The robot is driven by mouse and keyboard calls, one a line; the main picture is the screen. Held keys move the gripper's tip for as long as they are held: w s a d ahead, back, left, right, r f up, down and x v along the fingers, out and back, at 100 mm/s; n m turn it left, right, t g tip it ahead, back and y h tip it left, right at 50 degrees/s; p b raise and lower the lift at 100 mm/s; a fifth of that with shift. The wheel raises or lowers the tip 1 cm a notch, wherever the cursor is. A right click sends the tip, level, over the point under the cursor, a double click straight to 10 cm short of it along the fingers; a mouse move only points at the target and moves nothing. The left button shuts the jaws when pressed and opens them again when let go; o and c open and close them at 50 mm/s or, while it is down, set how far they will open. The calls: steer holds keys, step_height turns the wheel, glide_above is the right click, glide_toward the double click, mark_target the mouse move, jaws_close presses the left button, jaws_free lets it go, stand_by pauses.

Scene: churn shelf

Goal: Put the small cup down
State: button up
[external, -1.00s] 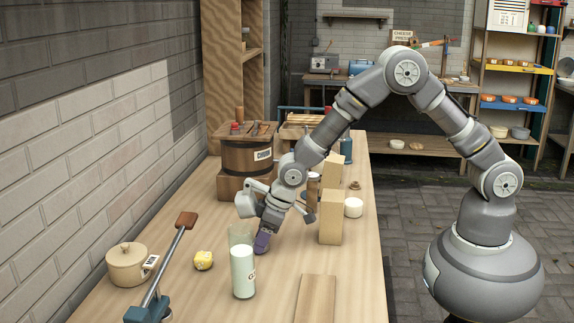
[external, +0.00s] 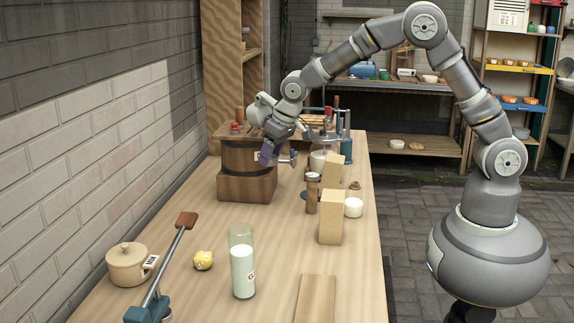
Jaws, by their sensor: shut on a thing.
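My gripper (external: 272,141) is shut on a small purple cup (external: 267,153), seen small and partly hidden by the fingers. The cup is in the air, tilted, in front of the dark wooden barrel (external: 240,159) and its label. A grey tap (external: 288,159) shows just right of the cup. I cannot tell whether the cup touches the barrel or the tap. The barrel stands on a brown wooden block (external: 246,187) on the long wooden table (external: 215,270).
A tall glass of milk (external: 242,265), a yellow lump (external: 203,260), a lidded beige pot (external: 127,264) and a lever tool (external: 172,265) stand in front. Pale wooden blocks (external: 331,220) and a white jar (external: 353,207) stand right. Table between barrel and glass is clear.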

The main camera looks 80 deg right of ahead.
mark_target(268, 218)
steer(key=f+b, duration=0.2)
steer(key=f, duration=0.6)
steer(key=f+b, duration=0.3)
steer(key=f, duration=0.6)
steer(key=shift+d+f, duration=0.2)
steer(key=shift+f, duration=0.05)
steer(key=shift+f, duration=0.15)
steer(key=o, duration=1)
steer(key=shift+r, duration=0.25)
steer(key=p+v, duration=0.3)
steer(key=v, duration=0.9)
steer(key=shift+f, duration=0.1)
